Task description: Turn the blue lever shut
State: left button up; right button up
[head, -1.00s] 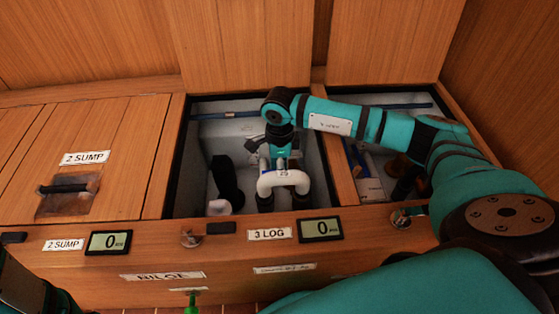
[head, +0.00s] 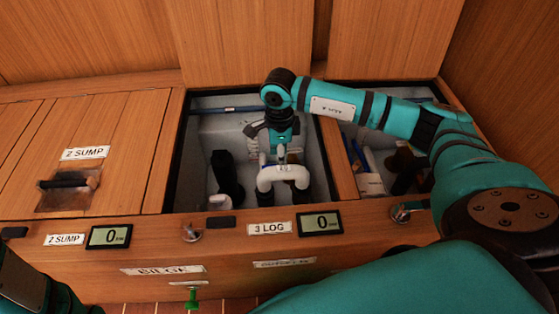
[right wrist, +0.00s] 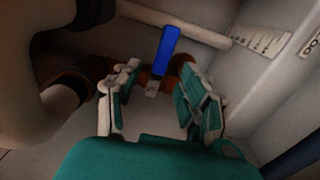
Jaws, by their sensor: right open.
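The blue lever (right wrist: 166,50) stands upright in the right wrist view, on a brownish fitting beside a pale pipe. My right gripper (right wrist: 157,80) is open, its two fingers on either side of the lever's lower end; I cannot tell whether either touches it. In the head view my right gripper (head: 281,150) points down into the open 3 LOG bay, just behind a white curved pipe (head: 283,176). The lever is hidden there. Part of my left arm shows at the lower left; its gripper is out of view.
The bay's wooden front edge (head: 240,214) and a wooden divider (head: 337,165) flank the right arm. A black hose (head: 226,178) stands left in the bay. A thick curved pipe (right wrist: 22,110) is close on the left in the wrist view. The 3 LOG display (head: 320,223) reads 0.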

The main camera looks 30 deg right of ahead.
notch_tip(320, 180, up, 9)
dwell(0.7)
